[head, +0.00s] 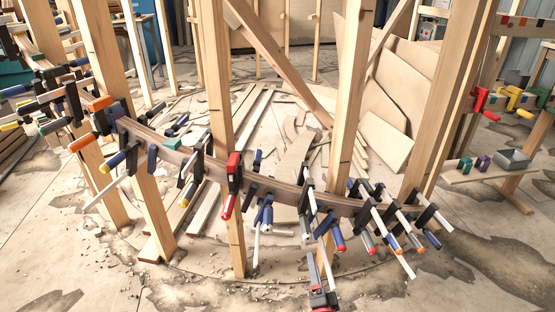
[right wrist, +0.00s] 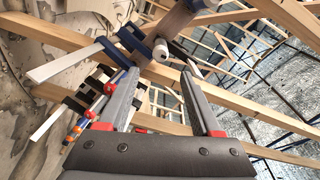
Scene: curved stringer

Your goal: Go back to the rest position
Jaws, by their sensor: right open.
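My right gripper (head: 320,262) is low in the middle of the head view, below and in front of the curved wooden stringer (head: 283,190). In the right wrist view its two grey fingers (right wrist: 160,76) with red parts stand apart, with nothing between them. A dark blue clamp with a white knob (right wrist: 160,50) is just beyond the fingertips. It appears to be the blue clamp on the stringer (head: 265,212) in the head view. My left gripper is not in view.
Several clamps line the stringer, including a red one (head: 233,175) and a black one with an orange tip (head: 400,215). Upright wooden posts (head: 217,100) (head: 350,100) stand along it. A low bench (head: 478,172) with small blocks is at the right. The front floor (head: 210,290) is mostly clear, with debris.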

